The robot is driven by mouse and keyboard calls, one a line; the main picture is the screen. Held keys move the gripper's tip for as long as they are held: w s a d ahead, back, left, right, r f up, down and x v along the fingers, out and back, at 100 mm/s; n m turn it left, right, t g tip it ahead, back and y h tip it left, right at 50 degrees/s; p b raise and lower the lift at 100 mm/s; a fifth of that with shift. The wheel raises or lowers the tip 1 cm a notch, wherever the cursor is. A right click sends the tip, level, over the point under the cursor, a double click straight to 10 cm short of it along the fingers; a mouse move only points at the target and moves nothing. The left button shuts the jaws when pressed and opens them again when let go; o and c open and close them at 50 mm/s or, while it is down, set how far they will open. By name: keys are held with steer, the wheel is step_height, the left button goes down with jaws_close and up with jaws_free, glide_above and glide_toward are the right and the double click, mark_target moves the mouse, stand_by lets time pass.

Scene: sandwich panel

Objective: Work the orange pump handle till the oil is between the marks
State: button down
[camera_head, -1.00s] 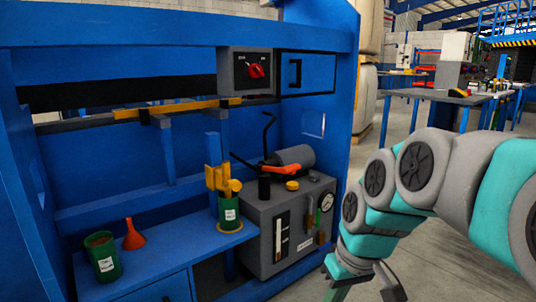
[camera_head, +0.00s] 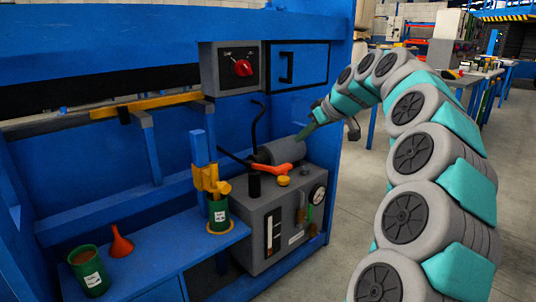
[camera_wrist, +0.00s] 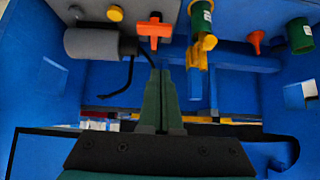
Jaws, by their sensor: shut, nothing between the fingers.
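The orange pump handle (camera_head: 275,166) sits on top of the grey pump unit (camera_head: 252,222), slanting from upper left to lower right. It also shows at the top middle of the wrist view (camera_wrist: 154,30). A narrow sight gauge (camera_head: 273,235) is on the unit's front; its oil level and marks are too small to read. My gripper (camera_head: 302,136) is above and right of the handle, near the grey cylinder on the unit, apart from the handle. In the wrist view its green fingers (camera_wrist: 158,75) are shut together with nothing between them.
A grey cylinder (camera_head: 281,150) and black hose (camera_head: 257,122) stand by the handle. Left are a green can (camera_head: 218,214), red funnel (camera_head: 120,243) and another can (camera_head: 90,275). A control box (camera_head: 222,68) hangs above.

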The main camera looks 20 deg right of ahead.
steer(key=shift+w+d+r, duration=0.2)
steer(key=shift+w+d, duration=0.2)
glide_above(285, 174)
step_height(285, 174, down, 10)
steer(key=shift+f, duration=0.55)
